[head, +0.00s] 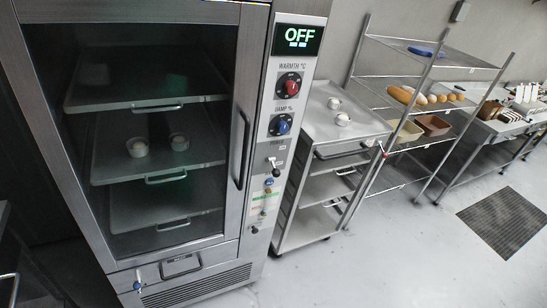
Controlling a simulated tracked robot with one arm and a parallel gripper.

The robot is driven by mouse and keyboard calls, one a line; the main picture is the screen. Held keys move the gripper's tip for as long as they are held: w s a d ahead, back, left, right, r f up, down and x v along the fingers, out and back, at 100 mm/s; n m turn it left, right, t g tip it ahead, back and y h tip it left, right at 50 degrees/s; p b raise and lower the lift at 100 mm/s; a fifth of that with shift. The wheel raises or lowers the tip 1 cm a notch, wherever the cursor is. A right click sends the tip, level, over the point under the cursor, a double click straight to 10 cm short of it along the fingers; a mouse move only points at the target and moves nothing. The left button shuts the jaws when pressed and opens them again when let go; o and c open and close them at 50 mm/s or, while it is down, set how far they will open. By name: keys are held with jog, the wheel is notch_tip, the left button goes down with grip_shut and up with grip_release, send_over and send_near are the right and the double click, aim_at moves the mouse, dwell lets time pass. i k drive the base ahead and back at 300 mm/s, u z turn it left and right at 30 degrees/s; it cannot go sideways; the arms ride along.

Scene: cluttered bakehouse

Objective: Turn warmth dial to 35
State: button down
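The warmth dial (289,86) is a red knob on a dark round scale, under the label "WARMTH °C" on the cabinet's upright control panel. Its pointer setting is too small to read. Above it a display (298,39) shows "OFF" in pale green letters. Below it is a blue dial (281,125) labelled "DAMP %". The panel belongs to a tall steel cabinet (190,12) with a shut glass door. My gripper is not in view, so its state does not show.
Below the dials are small switches and buttons (269,181). A vertical door handle (241,147) stands left of the panel. A tray trolley (317,126) is close on the right, then a wire rack (385,82) with bread. Grey floor (400,245) is clear in front, with a dark grate (512,222).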

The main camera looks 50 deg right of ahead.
aim_at(289, 87)
jog(key=k, duration=0.6)
jog(key=z, duration=0.1)
jog(key=i, duration=0.6)
jog(key=z, duration=0.75)
jog(key=i, duration=0.5)
jog(key=z, duration=0.35)
